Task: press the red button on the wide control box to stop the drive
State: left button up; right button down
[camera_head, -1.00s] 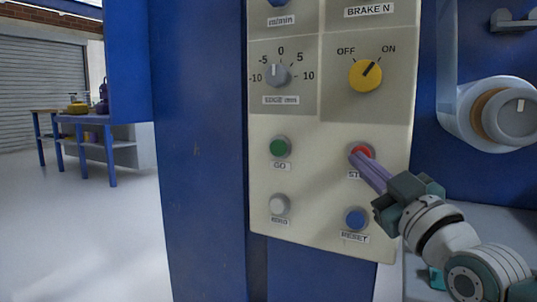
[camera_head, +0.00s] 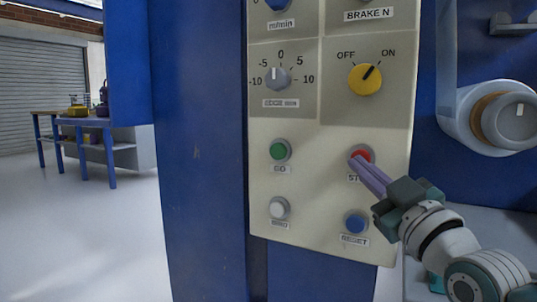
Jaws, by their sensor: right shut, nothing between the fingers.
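The wide control box (camera_head: 318,205) is a beige panel on a blue machine column. Its red button (camera_head: 362,154) sits at the right of the panel, above a label partly hidden by my fingers. My right gripper (camera_head: 358,164) comes in from the lower right, with its purple fingers shut and empty. The fingertips overlap the lower left of the red button; I cannot tell whether they touch it or press it in. My left gripper is not in view.
A green button (camera_head: 279,150), a white button (camera_head: 279,207) and a blue button (camera_head: 355,222) surround the red one. A film roll (camera_head: 493,114) is at the right. Open floor lies left.

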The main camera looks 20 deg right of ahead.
jog(key=shift+s+a, duration=0.4)
jog(key=shift+a, duration=0.05)
jog(key=shift+p, duration=0.3)
jog(key=shift+s+a+p, duration=1.5)
jog(key=shift+s+a, duration=0.1)
jog(key=shift+a, duration=0.3)
